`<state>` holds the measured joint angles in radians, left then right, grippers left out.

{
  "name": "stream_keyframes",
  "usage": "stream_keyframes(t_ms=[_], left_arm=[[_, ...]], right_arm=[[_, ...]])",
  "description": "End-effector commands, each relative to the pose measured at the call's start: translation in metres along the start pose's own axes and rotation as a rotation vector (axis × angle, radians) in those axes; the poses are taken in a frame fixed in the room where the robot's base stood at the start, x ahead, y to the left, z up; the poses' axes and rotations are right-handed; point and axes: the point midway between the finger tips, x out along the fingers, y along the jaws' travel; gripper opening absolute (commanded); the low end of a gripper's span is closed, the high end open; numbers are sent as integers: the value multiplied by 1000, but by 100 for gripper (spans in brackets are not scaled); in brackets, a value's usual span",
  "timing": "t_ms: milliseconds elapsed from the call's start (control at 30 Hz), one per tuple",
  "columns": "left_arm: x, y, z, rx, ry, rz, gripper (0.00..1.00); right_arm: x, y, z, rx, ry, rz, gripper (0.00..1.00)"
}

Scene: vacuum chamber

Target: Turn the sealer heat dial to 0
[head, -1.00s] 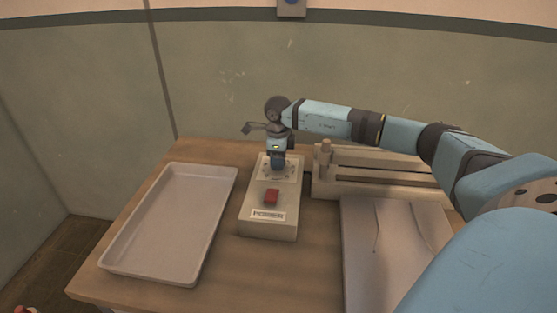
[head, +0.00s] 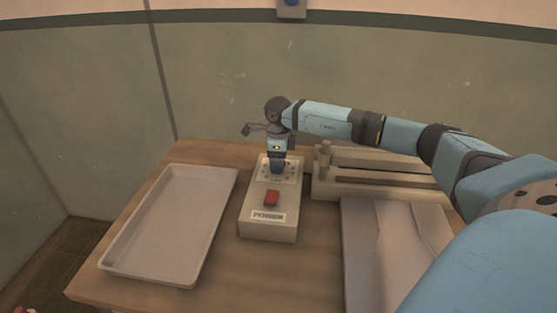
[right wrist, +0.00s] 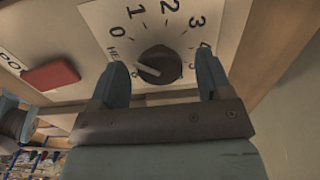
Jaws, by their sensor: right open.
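The sealer (head: 268,228) is a pale box on the table with a red button and a "POWER" label. Its heat dial (right wrist: 160,65) is a round black knob on a white plate numbered from 0 upward. The dial's pale pointer line points left in the right wrist view, below the 0 and not lined up with it. My right gripper (right wrist: 161,72) is open, with one blue finger on either side of the dial; gaps show between the fingers and knob. In the head view my right gripper (head: 277,168) hides the dial from above. My left gripper is not in view.
An empty pale tray (head: 190,174) lies left of the sealer. A long sealing bar unit (head: 328,186) stands to the right, with grey sheets or pouches (head: 365,240) in front of it. The red button (right wrist: 50,76) is close to the left finger in the right wrist view.

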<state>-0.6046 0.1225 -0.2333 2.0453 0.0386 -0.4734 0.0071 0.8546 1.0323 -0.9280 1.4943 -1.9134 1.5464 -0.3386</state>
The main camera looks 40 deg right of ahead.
Motion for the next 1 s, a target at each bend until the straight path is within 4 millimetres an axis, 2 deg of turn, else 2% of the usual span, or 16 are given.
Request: stream_keyframes(t_ms=[167, 500, 600, 800, 1000], left_arm=[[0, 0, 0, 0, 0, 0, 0], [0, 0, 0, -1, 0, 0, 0], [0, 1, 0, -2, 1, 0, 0], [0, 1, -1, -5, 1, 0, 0], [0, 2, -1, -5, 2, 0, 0]], right_arm=[[-20, -1, 0, 0, -3, -2, 72], [-97, -1, 0, 0, -4, -4, 72], [-114, 0, 0, 0, -3, -2, 72], [-134, 0, 0, 0, -1, -1, 72], [-138, 0, 0, 0, -1, -1, 72]])
